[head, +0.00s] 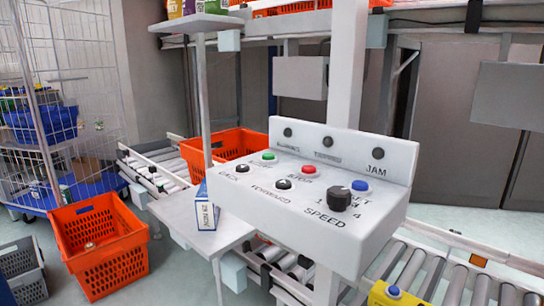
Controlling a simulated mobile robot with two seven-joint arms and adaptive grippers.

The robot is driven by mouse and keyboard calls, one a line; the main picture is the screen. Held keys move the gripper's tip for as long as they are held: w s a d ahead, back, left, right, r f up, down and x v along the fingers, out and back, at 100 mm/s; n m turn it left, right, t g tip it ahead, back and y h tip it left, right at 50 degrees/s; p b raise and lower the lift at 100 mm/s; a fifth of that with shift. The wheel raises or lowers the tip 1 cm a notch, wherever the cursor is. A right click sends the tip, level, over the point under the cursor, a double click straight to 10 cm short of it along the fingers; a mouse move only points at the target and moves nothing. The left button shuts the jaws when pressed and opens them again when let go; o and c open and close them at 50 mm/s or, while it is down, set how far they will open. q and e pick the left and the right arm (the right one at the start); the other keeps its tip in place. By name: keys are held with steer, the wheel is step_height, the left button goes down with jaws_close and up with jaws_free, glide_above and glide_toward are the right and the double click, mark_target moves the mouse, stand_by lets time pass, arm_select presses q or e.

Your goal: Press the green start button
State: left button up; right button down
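The green button (268,156) is on the sloped top of a white control panel (330,235), toward its back left. It is unobstructed, and its label is too small to read surely. A red button (309,169) is to its right, and a blue button (360,185) is farther right. Two black buttons (243,168) (284,184) sit in front, with a black speed knob (339,197) at the right. Three dark round indicators (327,141) are on the raised back plate. Neither of my grippers shows in the head view.
A blue-and-white box (207,207) stands on a small shelf (225,232) left of the panel. Orange totes (238,140) (103,262), roller conveyors (440,277) and a wire cage cart (75,105) surround it. A yellow item (393,292) with a blue cap is at the bottom right.

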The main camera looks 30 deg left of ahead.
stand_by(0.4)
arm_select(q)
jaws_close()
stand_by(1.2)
